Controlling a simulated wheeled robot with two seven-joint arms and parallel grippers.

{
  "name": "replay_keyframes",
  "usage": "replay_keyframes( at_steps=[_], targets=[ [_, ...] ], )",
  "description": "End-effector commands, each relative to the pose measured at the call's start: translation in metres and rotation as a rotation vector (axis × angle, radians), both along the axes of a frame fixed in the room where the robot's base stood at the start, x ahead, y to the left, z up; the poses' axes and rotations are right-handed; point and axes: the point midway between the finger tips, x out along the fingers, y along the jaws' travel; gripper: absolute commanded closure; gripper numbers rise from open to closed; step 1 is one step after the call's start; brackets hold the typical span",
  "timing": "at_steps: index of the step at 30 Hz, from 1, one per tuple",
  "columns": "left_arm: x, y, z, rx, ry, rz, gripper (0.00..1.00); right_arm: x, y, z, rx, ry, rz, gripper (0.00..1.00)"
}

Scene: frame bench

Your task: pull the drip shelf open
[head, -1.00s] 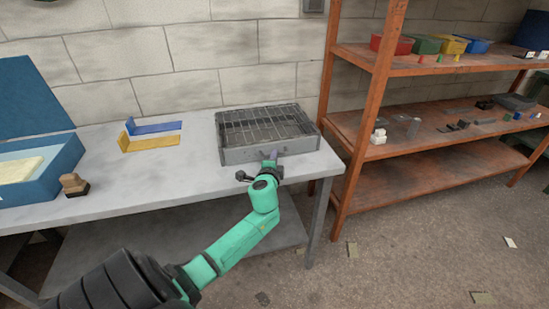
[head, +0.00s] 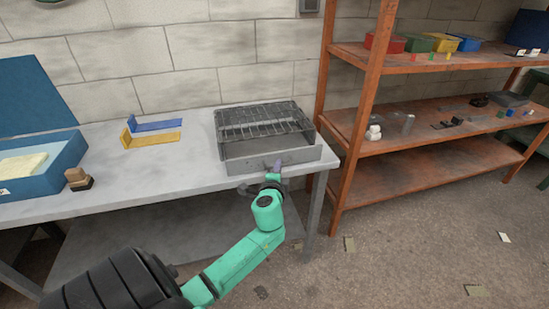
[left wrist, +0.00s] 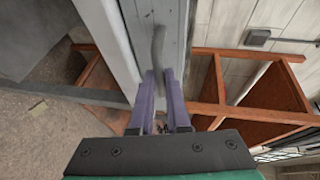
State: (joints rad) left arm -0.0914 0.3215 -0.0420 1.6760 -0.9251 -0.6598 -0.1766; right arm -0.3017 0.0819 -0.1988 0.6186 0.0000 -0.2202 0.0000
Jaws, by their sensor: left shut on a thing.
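A grey metal unit with a wire rack (head: 262,118) on top stands at the right end of the bench. Its drip shelf (head: 245,165) is drawn out at the front, toward me. Its bare grey tray floor shows between the unit and the shelf's front panel. My right gripper is not in view.
The grey bench (head: 190,165) has clear room left of the unit. Yellow (head: 152,140) and blue (head: 158,125) brackets, a wooden-topped stamp (head: 78,178) and an open blue case (head: 62,165) lie farther left. An orange shelf rack (head: 357,130) stands close on the right.

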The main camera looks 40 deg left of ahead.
Motion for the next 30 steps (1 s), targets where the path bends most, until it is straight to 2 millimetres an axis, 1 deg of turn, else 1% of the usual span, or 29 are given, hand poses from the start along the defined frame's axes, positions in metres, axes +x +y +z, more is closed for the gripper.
replay_keyframes(
  at_steps=[1,4,13,14,15,16,26,28,30],
  targets=[
    [-0.004,-0.007,0.003,0.002,-0.005,-0.002,1.0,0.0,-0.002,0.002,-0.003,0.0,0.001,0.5],
    [-0.01,-0.014,0.005,0.003,-0.007,0.0,1.0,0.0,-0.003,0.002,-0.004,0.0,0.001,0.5],
    [-0.011,-0.015,0.004,0.004,-0.007,0.002,1.0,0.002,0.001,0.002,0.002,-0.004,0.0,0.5],
    [-0.011,-0.015,0.004,0.004,-0.007,0.002,0.74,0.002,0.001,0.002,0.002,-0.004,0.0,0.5],
    [-0.011,-0.015,0.004,0.004,-0.007,0.002,0.59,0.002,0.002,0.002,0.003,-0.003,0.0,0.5],
    [-0.011,-0.014,0.004,0.004,-0.007,0.002,0.55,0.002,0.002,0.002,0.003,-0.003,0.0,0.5],
    [-0.012,-0.016,0.005,0.004,-0.008,0.002,0.55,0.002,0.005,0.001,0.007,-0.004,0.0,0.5],
    [-0.017,-0.019,0.006,0.004,-0.008,0.001,0.55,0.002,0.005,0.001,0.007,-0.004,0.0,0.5],
    [-0.026,-0.025,0.007,0.003,-0.007,0.0,0.55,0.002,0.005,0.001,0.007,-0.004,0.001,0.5]
  ],
)
